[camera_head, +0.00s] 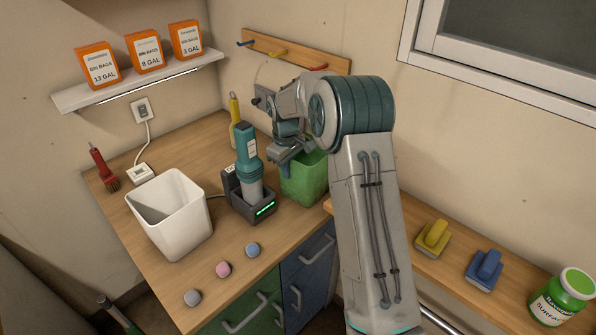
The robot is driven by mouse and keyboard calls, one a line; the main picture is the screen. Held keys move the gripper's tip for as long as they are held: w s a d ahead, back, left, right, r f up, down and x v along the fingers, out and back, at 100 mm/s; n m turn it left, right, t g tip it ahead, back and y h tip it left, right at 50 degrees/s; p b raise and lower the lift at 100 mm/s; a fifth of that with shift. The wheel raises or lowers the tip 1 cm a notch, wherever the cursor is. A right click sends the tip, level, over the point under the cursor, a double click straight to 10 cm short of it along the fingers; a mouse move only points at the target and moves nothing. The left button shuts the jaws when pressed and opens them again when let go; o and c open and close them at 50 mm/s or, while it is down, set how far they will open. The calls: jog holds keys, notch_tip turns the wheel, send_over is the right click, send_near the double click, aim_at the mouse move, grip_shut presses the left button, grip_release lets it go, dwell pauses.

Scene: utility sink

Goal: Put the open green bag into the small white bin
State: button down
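The small white bin (184,232) stands upright at the left part of the wooden counter, its top open and its inside looking empty. A green, box-shaped thing with an open top, which looks like the open green bag (305,182), stands at the back right of the counter. My gripper (281,160) is at the upper left edge of the green bag, partly in front of its rim. I cannot tell if it touches the bag or if its fingers are apart. My arm hides the bag's top right part.
A teal handheld device (246,158) stands in a dark dock (249,206) between the bin and the bag. Several small balls (223,269) lie along the counter's front. A red brush (104,167) stands at the left, a yellow-handled tool (235,115) at the back.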

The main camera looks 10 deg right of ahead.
notch_tip(320, 180, up, 12)
jog(key=shift+f, duration=0.2)
notch_tip(320, 180, up, 4)
jog(key=p, duration=0.3)
jog(key=shift+f, duration=0.1)
dwell(1.5)
